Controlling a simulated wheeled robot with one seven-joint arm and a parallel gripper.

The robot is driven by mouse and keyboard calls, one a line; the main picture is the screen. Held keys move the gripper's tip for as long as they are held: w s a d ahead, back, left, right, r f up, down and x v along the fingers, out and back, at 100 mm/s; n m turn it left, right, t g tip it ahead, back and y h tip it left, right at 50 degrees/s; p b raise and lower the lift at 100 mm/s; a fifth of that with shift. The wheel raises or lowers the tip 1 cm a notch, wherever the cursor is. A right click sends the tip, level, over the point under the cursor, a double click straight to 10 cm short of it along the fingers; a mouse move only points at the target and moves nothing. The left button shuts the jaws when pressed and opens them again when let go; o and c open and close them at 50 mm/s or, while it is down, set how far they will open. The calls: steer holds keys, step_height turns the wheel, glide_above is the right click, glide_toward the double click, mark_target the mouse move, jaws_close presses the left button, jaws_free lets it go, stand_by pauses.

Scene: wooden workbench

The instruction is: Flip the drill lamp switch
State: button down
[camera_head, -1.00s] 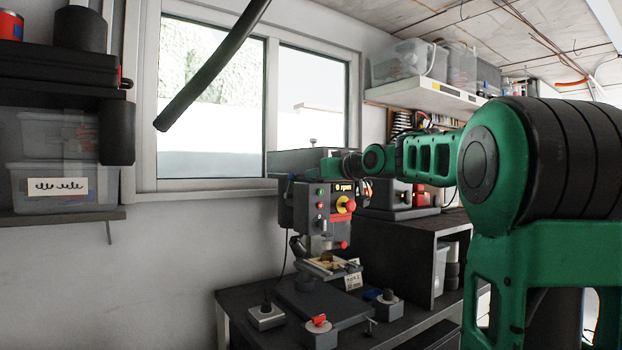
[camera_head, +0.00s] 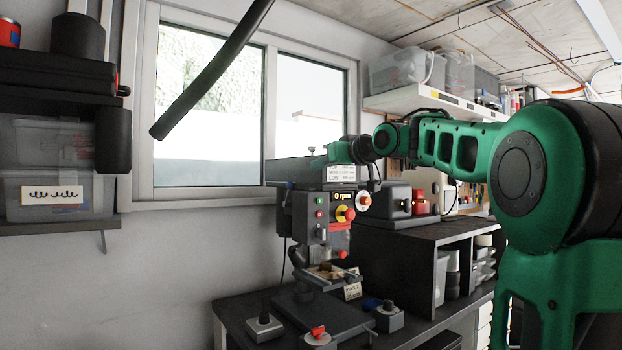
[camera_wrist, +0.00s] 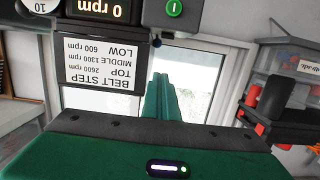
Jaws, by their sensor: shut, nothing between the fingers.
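The grey drill press (camera_head: 295,215) stands on the dark bench, its front panel facing me. The panel carries green and red buttons (camera_head: 319,213), a 0 rpm display (camera_head: 343,196) and a yellow-and-red stop knob (camera_head: 345,213). I cannot tell which control is the lamp switch. My green gripper (camera_head: 318,161) is at the top of the drill head, above the belt step label (camera_head: 340,174). In the wrist view its closed, empty fingers (camera_wrist: 160,82) point past the label (camera_wrist: 101,76). A green button (camera_wrist: 174,8) shows at that view's top edge, apart from the fingers.
A dark shelf unit (camera_head: 415,240) stands right of the drill press. Small switch boxes, one with a red knob (camera_head: 318,332), sit at the bench front. A black tube (camera_head: 215,70) slants across the window above. Shelves with bins (camera_head: 55,190) are at left.

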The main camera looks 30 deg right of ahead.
steer(key=s+r, duration=0.2)
steer(key=s, duration=0.3)
steer(key=shift+s+d, duration=0.15)
steer(key=shift+s, duration=0.25)
steer(key=s+f+m+g+h, duration=0.15)
steer(key=s+f+g, duration=0.3)
steer(key=f, duration=0.95)
steer(key=s+f+m+g, duration=0.3)
steer(key=s+f, duration=0.3)
steer(key=f, duration=0.8)
steer(key=s+a+f+m+g, duration=0.1)
steer(key=s+a+f+g, duration=0.2)
steer(key=s+f, duration=0.8)
steer(key=s+a+f+m+g, duration=0.1)
steer(key=s+a+f+g, duration=0.2)
steer(key=s+f+g, duration=0.3)
steer(key=s+f, duration=0.5)
steer(key=s, duration=0.4)
steer(key=shift+a+f+m, duration=0.15)
steer(key=shift+f+m, duration=0.05)
steer(key=shift+m, duration=0.15)
steer(key=shift+w+y, duration=0.15)
steer(key=shift+y, duration=0.1)
